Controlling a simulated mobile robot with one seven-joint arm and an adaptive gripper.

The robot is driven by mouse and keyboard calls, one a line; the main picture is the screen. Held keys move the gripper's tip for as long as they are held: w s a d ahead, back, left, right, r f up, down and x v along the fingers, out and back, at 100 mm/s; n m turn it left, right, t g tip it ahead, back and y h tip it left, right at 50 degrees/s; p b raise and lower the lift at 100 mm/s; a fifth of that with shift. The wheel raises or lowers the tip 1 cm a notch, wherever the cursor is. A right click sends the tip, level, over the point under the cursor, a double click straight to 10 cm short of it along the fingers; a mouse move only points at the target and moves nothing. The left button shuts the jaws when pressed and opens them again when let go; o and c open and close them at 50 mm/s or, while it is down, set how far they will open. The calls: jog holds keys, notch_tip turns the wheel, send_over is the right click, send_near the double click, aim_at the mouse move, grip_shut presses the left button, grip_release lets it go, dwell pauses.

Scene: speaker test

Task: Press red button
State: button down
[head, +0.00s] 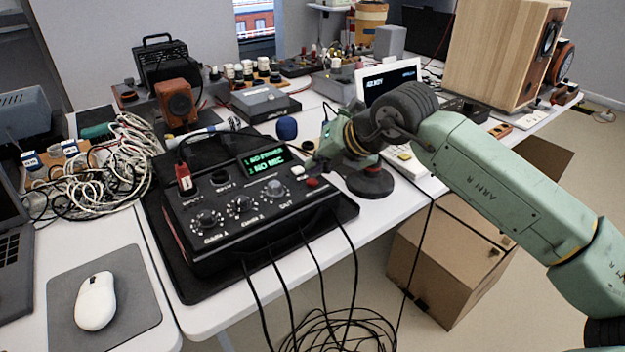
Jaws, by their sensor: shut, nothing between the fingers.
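The black control box (255,232) sits on a black mat on the white table. Its red button (313,182) is at the right end of its top face. A white button (298,170) is just behind it. A green-lit screen (262,163) reads "NO POWER" and "NO MIC". My gripper (309,165) is shut and empty, its tips just above and behind the red button. I cannot tell whether the tips touch the box. A red plug (184,178) stands in a socket on the box's left side, and several knobs line the front.
Black cables hang off the table's front edge. A tangle of white cables (110,175) and a mouse (95,300) lie to the left. A blue foam ball (287,128) is behind the box. A cardboard box (440,260) stands on the floor below my arm.

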aim_at(316, 179)
jog(key=shift+f+b, duration=0.5)
jog(key=shift+b, duration=0.2)
dwell(0.5)
jog(key=shift+r, duration=0.1)
jog(key=shift+r+p, duration=0.35)
jog(key=shift+r, duration=0.5)
jog(key=shift+r+p, duration=1.15)
jog(key=shift+r, duration=1.85)
